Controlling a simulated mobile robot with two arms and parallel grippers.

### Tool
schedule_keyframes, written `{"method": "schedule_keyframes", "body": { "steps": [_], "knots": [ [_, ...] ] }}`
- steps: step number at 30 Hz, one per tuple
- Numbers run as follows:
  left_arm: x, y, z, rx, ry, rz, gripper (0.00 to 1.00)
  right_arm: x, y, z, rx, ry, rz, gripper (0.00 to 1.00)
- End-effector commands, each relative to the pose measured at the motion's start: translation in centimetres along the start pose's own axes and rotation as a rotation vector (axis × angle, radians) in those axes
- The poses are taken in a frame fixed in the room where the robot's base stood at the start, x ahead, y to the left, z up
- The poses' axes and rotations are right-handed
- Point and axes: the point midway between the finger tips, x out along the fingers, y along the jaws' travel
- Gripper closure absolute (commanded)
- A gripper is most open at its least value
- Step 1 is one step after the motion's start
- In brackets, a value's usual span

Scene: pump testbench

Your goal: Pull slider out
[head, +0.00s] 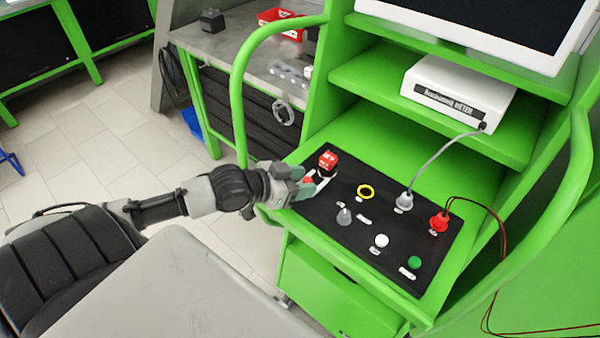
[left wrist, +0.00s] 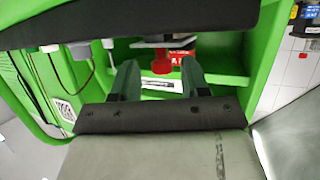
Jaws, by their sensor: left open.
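A red knob (left wrist: 162,62), likely the slider's handle, shows in the left wrist view beyond and between my fingertips. It joins a light plate at the black panel. In the head view a bit of red (head: 308,180) shows at my left gripper (head: 302,187), beside the black control panel's (head: 348,232) left end. My left gripper is open; its two dark fingers (left wrist: 158,78) stand on either side of the knob in the wrist view. I cannot tell whether they touch it. The fingers partly hide the slider area in the head view. My right gripper is not in view.
A green curved rail (head: 240,95) rises beside my wrist.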

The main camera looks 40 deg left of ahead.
Motion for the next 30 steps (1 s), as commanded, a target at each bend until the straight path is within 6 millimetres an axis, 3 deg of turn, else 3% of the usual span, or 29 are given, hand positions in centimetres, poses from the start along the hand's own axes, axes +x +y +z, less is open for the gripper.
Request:
{"method": "schedule_keyframes", "body": {
  "steps": [7, 30],
  "knots": [
    [-1.1, -0.1, 0.2, 0.001, -0.003, -0.002, 0.54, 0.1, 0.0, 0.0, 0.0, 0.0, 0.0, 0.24],
    [-9.8, 0.1, 0.0, -0.002, -0.004, 0.0, 0.54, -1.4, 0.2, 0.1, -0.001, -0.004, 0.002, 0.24]
  ]
}}
